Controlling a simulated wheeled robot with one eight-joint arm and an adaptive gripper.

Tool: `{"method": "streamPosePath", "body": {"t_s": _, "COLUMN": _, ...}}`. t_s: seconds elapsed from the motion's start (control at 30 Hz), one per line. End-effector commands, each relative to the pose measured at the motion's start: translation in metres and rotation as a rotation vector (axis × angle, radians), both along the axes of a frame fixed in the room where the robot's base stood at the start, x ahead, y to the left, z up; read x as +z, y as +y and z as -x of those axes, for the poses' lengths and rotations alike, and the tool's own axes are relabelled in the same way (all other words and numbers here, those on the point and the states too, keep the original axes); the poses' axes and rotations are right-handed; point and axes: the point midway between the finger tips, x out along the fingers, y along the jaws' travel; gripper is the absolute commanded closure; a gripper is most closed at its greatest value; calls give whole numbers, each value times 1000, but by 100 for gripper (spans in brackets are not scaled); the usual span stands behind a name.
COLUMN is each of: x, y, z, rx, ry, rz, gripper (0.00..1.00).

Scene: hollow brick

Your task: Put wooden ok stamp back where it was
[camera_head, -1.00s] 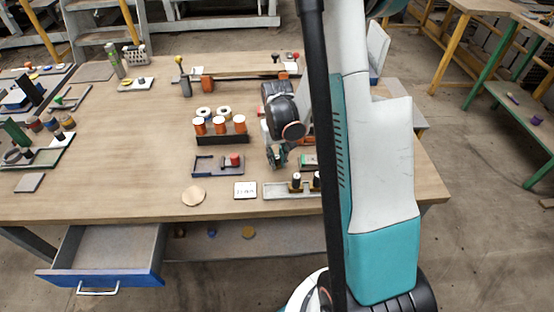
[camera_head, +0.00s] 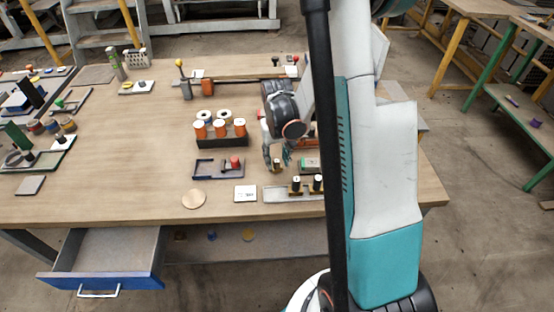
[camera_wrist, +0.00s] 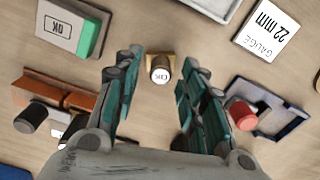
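The wooden OK stamp (camera_wrist: 160,69) stands upright in the wrist view, with a wooden base and a pale round top marked OK. It seems to rest on the bare table. My gripper (camera_wrist: 160,80) is open above it, with one finger on each side and a gap to both.
A blue-grey holder with a red knob (camera_wrist: 243,113) lies right of my gripper in the wrist view. An orange rack (camera_wrist: 62,90) is on the left. A gauge card (camera_head: 245,193) lies beside the tray. A block of orange-topped spools (camera_head: 221,141) stands behind the holder.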

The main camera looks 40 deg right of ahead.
Motion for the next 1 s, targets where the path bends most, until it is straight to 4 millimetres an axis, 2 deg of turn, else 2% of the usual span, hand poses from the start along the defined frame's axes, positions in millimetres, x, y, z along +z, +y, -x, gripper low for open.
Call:
{"method": "streamPosePath", "body": {"t_s": 0.03, "x": 14, "y": 0, "z": 1, "rx": 0, "ry": 0, "rz": 0, "gripper": 62}}
{"method": "streamPosePath", "body": {"t_s": 0.2, "x": 51, "y": 0, "z": 1, "rx": 0, "ry": 0, "rz": 0, "gripper": 62}}
{"method": "streamPosePath", "body": {"t_s": 0.4, "x": 85, "y": 0, "z": 0, "rx": 0, "ry": 0, "rz": 0, "gripper": 62}}
{"method": "streamPosePath", "body": {"t_s": 0.5, "x": 96, "y": 0, "z": 0, "rx": 0, "ry": 0, "rz": 0, "gripper": 62}}
{"method": "streamPosePath", "body": {"t_s": 0.7, "x": 105, "y": 0, "z": 0, "rx": 0, "ry": 0, "rz": 0, "gripper": 62}}
{"method": "streamPosePath", "body": {"t_s": 1.0, "x": 104, "y": 0, "z": 0, "rx": 0, "ry": 0, "rz": 0, "gripper": 62}}
